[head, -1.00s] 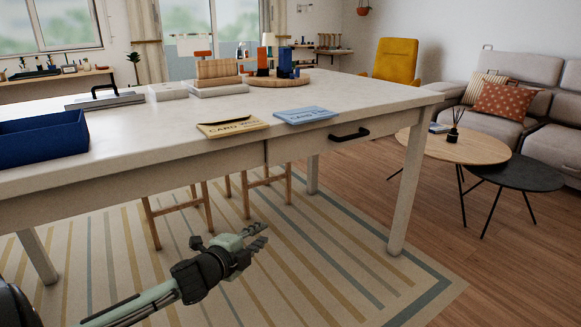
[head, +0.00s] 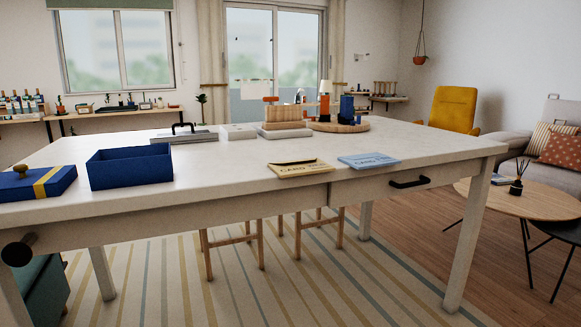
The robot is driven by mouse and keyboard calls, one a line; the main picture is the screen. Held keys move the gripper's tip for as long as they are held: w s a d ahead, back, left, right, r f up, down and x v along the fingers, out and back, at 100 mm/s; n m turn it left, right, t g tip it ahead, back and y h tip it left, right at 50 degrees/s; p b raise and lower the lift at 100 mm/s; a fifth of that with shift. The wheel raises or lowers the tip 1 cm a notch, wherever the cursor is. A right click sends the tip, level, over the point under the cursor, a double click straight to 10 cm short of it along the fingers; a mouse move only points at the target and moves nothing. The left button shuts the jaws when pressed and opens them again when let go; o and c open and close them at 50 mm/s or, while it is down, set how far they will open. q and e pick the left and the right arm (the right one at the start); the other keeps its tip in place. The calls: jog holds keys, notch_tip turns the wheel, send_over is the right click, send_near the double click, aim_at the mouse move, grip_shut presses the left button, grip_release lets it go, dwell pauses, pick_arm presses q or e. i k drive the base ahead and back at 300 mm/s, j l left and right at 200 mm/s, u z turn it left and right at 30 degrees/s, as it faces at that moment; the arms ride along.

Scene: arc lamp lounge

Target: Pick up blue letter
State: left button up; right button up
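The blue letter (head: 368,160) is a flat light-blue envelope with printed text. It lies on the white table (head: 230,178) near the front edge, above the drawer with the black handle. A similar cream envelope (head: 301,168) lies just to its left, with a small gap between them. Neither of my grippers shows in the head view now.
On the table's left stand an open dark-blue box (head: 130,168) and a blue lid with a yellow band (head: 40,183). A round wooden tray (head: 338,126) with several items is at the back. The table top around the envelopes is clear. The black drawer handle (head: 409,182) sticks out in front.

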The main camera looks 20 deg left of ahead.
aim_at(374, 159)
jog(key=i+u, duration=0.1)
jog(key=u, duration=0.3)
jog(key=i+l+u, duration=0.1)
jog(key=u, duration=0.25)
jog(key=l+u, duration=0.15)
jog(key=u, duration=0.25)
jog(key=i+l+u, duration=0.1)
jog(key=u, duration=0.3)
jog(key=i+l+u, duration=0.1)
jog(key=l+u, duration=0.3)
jog(key=l, duration=0.15)
jog(key=l+u, duration=0.35)
jog(key=l, duration=0.15)
jog(key=l+u, duration=0.2)
jog(key=l, duration=0.35)
jog(key=k+l+u, duration=0.15)
jog(key=l, duration=0.45)
